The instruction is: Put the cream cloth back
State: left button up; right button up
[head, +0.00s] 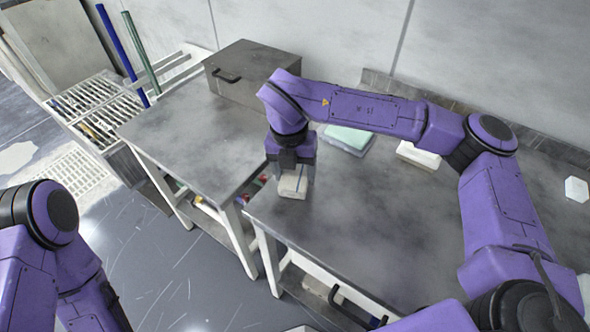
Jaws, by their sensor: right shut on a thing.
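The cream cloth (293,186) looks like a small folded pad near the left edge of the right-hand table. My right gripper (292,172) points down onto it and is shut on it. I cannot tell whether the cloth touches the tabletop. The gripper's fingers are mostly hidden by the wrist above them. My left arm shows at the lower left, but its gripper is out of view.
A pale green pad in a shallow tray (347,138) lies behind my right forearm. A whitish flat item (418,156) lies right of it, and a small white piece (577,189) farther right. A grey box (250,73) stands on the left table (190,135). The right-hand table (375,225) is mostly bare.

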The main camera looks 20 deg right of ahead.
aim_at(290, 173)
jog(key=shift+f, duration=0.1)
jog(key=shift+f, duration=0.1)
jog(key=o, duration=1)
notch_tip(290, 173, up, 12)
jog(key=shift+w+a, duration=0.2)
jog(key=shift+a, duration=0.25)
